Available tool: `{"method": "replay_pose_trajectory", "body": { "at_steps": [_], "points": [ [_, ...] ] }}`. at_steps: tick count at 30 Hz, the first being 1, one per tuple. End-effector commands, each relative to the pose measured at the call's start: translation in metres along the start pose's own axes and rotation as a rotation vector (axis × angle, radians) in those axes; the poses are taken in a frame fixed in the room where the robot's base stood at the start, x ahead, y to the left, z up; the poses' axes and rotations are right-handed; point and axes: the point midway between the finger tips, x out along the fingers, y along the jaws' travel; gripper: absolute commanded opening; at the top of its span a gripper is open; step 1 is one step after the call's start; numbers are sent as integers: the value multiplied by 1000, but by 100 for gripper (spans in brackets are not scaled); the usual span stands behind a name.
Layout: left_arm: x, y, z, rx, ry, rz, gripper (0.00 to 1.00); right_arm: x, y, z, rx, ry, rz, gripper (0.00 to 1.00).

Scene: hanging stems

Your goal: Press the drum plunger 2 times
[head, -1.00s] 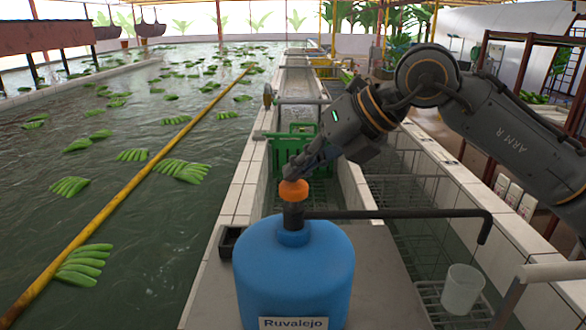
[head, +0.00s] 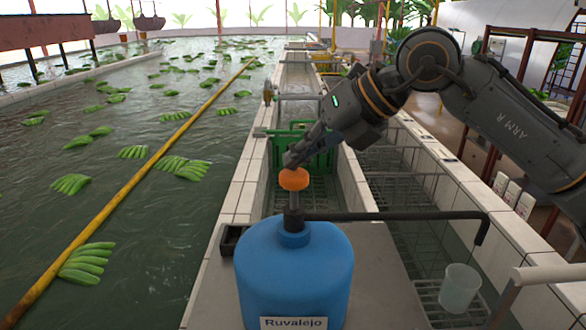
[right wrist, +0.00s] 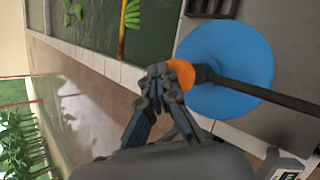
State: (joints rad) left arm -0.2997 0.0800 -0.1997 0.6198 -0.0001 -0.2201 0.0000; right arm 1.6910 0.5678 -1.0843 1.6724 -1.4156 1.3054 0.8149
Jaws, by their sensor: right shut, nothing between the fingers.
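The blue drum (head: 293,275) labelled "Ruvalejo" stands on a grey surface in the head view. Its orange plunger knob (head: 294,179) sits on a stem that shows above the black collar (head: 293,217). A black spout runs from the collar to the right, above a whitish cup (head: 460,288). My right gripper (head: 291,160) is shut and empty, with its fingertips at the top of the orange knob; I cannot tell if they touch. In the right wrist view the fingertips (right wrist: 160,75) overlap the edge of the orange knob (right wrist: 181,74) over the blue drum (right wrist: 235,65). My left gripper is not in view.
A water tank with floating green banana bunches (head: 72,184) and a yellow pole (head: 130,185) lies to the left. A green crate (head: 318,160) stands in the channel behind the drum. A grey rail (head: 550,272) is at the right.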

Motion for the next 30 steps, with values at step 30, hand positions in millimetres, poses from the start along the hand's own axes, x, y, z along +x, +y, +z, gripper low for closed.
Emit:
{"method": "replay_pose_trajectory", "body": {
  "at_steps": [30],
  "points": [
    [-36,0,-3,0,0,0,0,-42,31,30,-1,0,1,0]
  ]
}}
